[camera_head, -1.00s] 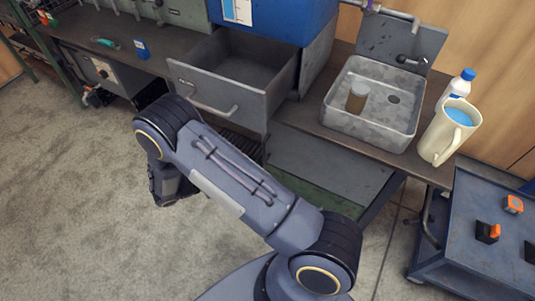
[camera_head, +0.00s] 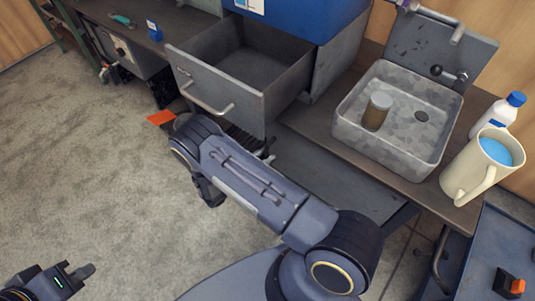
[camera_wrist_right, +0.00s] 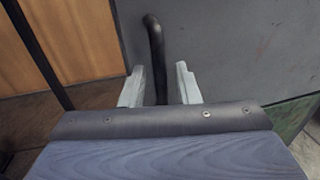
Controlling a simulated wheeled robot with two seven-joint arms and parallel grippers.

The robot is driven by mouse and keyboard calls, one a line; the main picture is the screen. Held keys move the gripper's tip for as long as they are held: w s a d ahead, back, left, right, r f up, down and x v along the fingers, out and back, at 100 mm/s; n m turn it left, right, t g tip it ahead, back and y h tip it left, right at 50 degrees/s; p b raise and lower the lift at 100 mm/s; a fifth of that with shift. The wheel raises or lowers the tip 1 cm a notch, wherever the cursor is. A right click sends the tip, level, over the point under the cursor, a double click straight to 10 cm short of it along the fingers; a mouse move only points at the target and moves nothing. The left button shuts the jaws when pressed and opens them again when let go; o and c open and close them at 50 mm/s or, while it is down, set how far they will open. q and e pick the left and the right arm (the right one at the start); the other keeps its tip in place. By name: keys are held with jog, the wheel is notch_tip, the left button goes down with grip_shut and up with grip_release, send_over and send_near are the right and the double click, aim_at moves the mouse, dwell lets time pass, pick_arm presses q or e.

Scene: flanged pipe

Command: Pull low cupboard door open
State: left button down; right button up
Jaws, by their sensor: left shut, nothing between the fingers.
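The low cupboard door appears as a grey panel (camera_wrist_right: 230,45) in the right wrist view. A dark bent bar handle (camera_wrist_right: 155,50) stands on it. My right gripper (camera_wrist_right: 160,88) is open, with a pale finger on either side of the handle's lower part; I cannot tell whether they touch it. In the head view my right arm hides most of the right gripper and the handle. A grey panel (camera_head: 330,180) shows below the worktop there. My left gripper (camera_head: 88,271) is shut and empty over the floor at the lower left, away from the cupboard.
A grey drawer (camera_head: 215,90) stands pulled out above my right arm. The worktop holds a metal sink (camera_head: 400,150) with a brown jar (camera_head: 377,112), a cream jug (camera_head: 480,165) and a white bottle (camera_head: 497,115). A blue cart (camera_head: 490,260) stands at right.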

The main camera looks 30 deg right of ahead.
jog(key=shift+w+d, duration=0.1)
jog(key=shift+d, duration=0.55)
grip_shut()
jog(key=shift+a, duration=0.1)
